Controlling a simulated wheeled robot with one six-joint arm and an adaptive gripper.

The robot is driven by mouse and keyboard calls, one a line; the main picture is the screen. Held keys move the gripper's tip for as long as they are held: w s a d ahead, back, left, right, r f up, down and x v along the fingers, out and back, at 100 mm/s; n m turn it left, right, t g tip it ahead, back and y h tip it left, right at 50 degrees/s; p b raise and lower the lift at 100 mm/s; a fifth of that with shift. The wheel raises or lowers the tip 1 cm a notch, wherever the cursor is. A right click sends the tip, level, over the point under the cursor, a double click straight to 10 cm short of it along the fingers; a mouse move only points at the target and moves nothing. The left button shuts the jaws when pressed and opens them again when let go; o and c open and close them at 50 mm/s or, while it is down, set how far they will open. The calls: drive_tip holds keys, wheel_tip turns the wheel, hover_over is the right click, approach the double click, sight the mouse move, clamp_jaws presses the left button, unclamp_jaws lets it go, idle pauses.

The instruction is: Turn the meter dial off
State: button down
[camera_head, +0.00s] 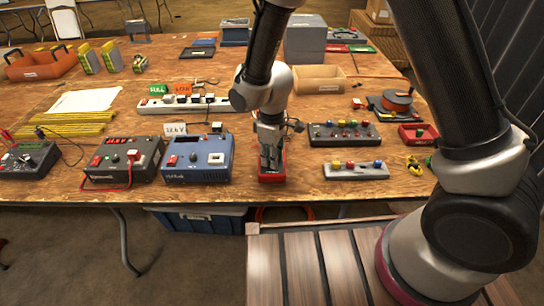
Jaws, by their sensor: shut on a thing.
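A small red-cased device (271,178), which looks like the meter, lies at the front edge of the wooden table, in the middle of the view. My gripper (270,166) points down over it, with its fingers at the device's face. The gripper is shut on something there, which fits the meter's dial. The dial and its pointer are hidden behind the fingers, so its setting cannot be read. Only the red rim and front end of the meter show.
A blue power unit (198,158) stands close left of the meter, with a dark unit (124,160) beyond it. A black knob box (344,134) and a grey button box (356,170) lie right. A power strip (184,104) lies behind. A slatted wooden surface (310,270) is in front.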

drive_tip(key=n, duration=0.4)
drive_tip(key=shift+n, duration=0.3)
idle(0.3)
drive_tip(key=c, duration=1.2)
unclamp_jaws()
drive_tip(key=shift+c, duration=0.2)
wheel_tip(320, 180, up, 12)
